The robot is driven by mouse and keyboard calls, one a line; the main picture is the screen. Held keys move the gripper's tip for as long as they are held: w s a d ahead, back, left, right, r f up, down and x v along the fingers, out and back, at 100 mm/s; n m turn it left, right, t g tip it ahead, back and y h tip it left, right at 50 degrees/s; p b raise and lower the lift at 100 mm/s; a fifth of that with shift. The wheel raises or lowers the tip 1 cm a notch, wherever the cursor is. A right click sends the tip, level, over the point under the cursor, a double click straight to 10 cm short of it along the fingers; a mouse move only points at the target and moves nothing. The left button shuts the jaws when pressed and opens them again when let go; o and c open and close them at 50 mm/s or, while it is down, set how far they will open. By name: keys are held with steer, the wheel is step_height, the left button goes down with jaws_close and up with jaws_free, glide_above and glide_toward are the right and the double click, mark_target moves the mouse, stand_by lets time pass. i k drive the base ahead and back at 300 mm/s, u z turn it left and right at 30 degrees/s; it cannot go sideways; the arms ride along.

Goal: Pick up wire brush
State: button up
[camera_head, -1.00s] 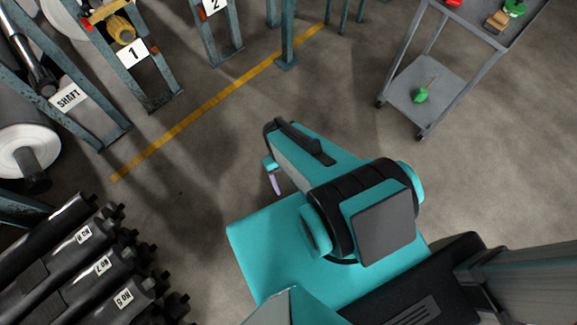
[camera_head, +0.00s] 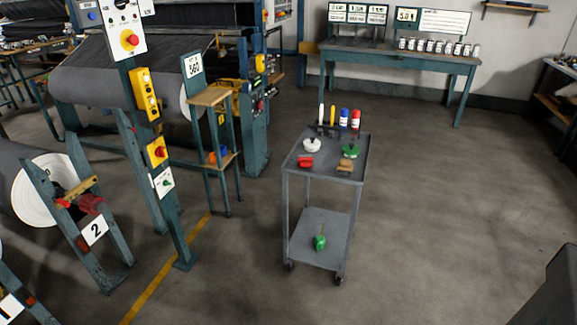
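A small grey two-shelf cart (camera_head: 286,205) stands in the middle of the head view. A small tan-brown block (camera_head: 347,166) lies at the near right of its top shelf. It may be the wire brush, but it is too small for me to make out bristles. My gripper is not in view, so I cannot see whether it is open or shut.
The top shelf also holds a red item (camera_head: 305,161), a white round item (camera_head: 312,145), a green item (camera_head: 350,151) and several upright markers and bottles. A green item (camera_head: 320,242) sits on the lower shelf. Teal machine stands (camera_head: 187,258) are left; floor right is open.

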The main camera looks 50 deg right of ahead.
mark_target(304, 160)
steer(key=u, duration=0.95)
steer(key=k, duration=0.1)
steer(key=z, duration=2.75)
steer(key=i, duration=0.6)
steer(key=z, duration=0.05)
steer(key=k, duration=0.6)
